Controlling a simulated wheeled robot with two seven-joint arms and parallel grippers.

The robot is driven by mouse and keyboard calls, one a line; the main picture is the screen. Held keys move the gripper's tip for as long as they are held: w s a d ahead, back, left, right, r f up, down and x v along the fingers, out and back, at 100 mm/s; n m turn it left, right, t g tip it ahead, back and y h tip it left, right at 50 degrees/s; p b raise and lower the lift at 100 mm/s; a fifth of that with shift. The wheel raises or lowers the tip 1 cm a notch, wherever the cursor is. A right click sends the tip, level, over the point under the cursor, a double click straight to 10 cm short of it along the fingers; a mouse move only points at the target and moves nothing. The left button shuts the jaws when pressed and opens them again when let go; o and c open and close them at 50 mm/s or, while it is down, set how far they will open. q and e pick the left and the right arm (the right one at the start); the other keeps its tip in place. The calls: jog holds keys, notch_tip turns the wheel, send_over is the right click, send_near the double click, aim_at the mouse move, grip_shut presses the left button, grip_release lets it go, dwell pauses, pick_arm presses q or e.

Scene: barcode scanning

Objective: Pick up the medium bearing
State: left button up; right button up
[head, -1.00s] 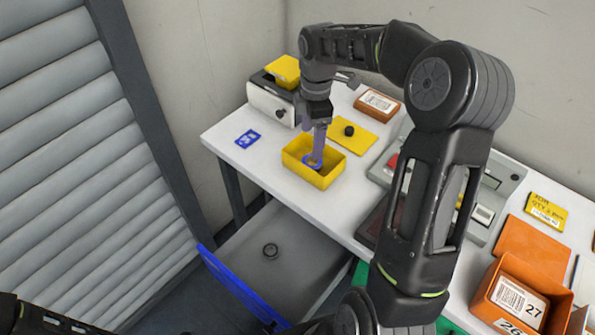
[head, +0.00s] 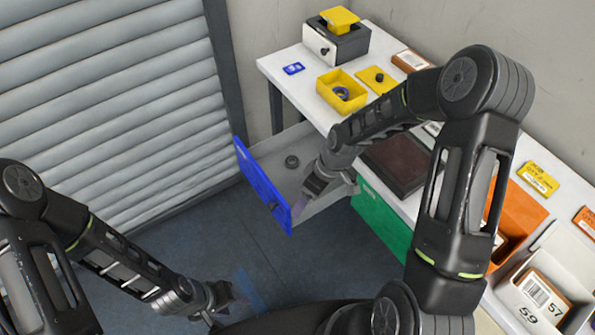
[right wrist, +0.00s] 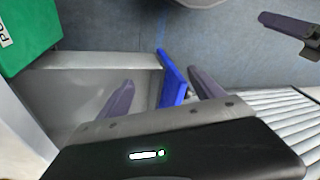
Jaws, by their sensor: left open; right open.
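Another ring, dark and bluish, (head: 341,93) lies in the yellow box (head: 345,106) on the table. I cannot tell their sizes apart for certain. My right gripper (head: 304,200) is open and empty over the drawer's near right part, apart from the bearing. In the right wrist view its spread fingers (right wrist: 162,92) frame the drawer and its blue front; no bearing shows there. My left gripper (head: 240,296) is open and empty, low over the floor in front of the drawer.
A yellow lid (head: 377,79) with a black knob lies beside the yellow box. Shutters stand left.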

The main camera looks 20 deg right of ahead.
jog(key=s+a+f+m+b, duration=0.2)
jog(key=s+a+f+m, duration=0.2)
jog(key=s+f, duration=0.3)
jog(key=s+a+f+m+b, duration=0.2)
jog(key=s+a+f+m, duration=0.3)
jog(key=s, duration=0.6)
notch_tip(320, 180, down, 3)
jog(key=shift+a+r+y, duration=0.1)
jog(key=shift+a+y, duration=0.2)
jog(key=shift+a, duration=0.8)
